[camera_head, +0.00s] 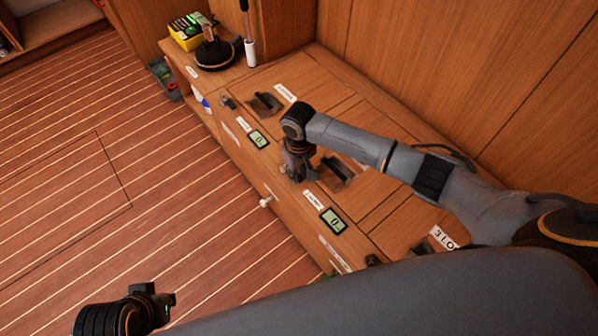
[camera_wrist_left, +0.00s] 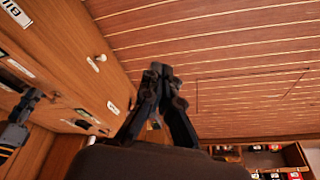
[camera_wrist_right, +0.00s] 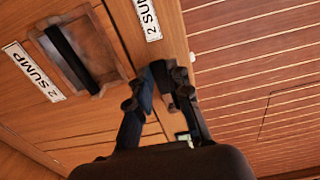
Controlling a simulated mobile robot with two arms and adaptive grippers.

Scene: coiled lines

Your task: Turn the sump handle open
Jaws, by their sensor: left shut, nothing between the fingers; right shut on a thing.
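My right gripper (camera_head: 292,177) is on the locker top, at the front edge beside a recess (camera_head: 337,172) with a dark bar in it. In the right wrist view its fingers (camera_wrist_right: 172,82) are shut on a small dark thing beside the recess labelled "2 SUMP" (camera_wrist_right: 33,72). It appears to be the sump handle, but the fingers hide most of it, so its angle cannot be told. My left gripper (camera_head: 152,302) is out over the floor at the lower left. In the left wrist view its fingers (camera_wrist_left: 160,72) are shut and empty.
A similar small handle (camera_head: 228,102) stands by another recess (camera_head: 265,104). Digital displays (camera_head: 258,138) (camera_head: 333,221) are set along the front edge. A white knob (camera_head: 265,202) sticks out of the locker front. A dark round-based object (camera_head: 214,55) stands at the far end. The plank floor (camera_head: 150,190) is clear.

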